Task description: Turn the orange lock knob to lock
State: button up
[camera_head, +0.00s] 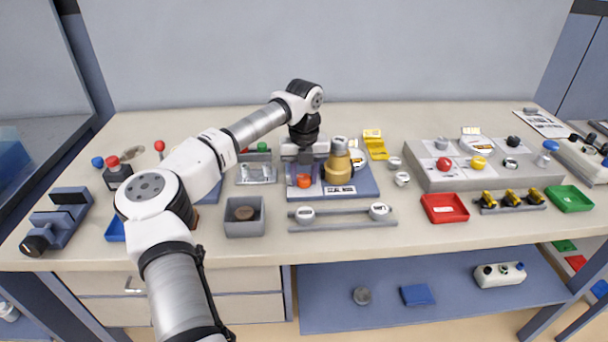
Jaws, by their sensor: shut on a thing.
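The orange lock knob (304,180) sits on the front left of the blue-based station (345,191) in the middle of the bench. My gripper (305,170) points down from above and is shut on the knob. The gripper hides the knob's upper part, and the knob's turn angle cannot be told. A gold, cone-topped vessel (337,168) stands on the same station, just right of my gripper.
A grey box (245,226) stands front left of the station, and a rail with two white gauges (342,222) lies in front. A grey panel with coloured knobs (480,178) and a red tray (444,208) are to the right.

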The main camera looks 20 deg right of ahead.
aim_at(303, 177)
jog(key=m, duration=0.4)
jog(key=shift+r, duration=0.1)
jog(key=m, duration=0.4)
jog(key=shift+w, duration=0.1)
jog(key=m, duration=0.4)
jog(key=shift+m+p, duration=0.4)
jog(key=shift+m, duration=1.8)
jog(key=o, duration=1)
notch_tip(303, 177, up, 14)
jog(key=b, duration=0.2)
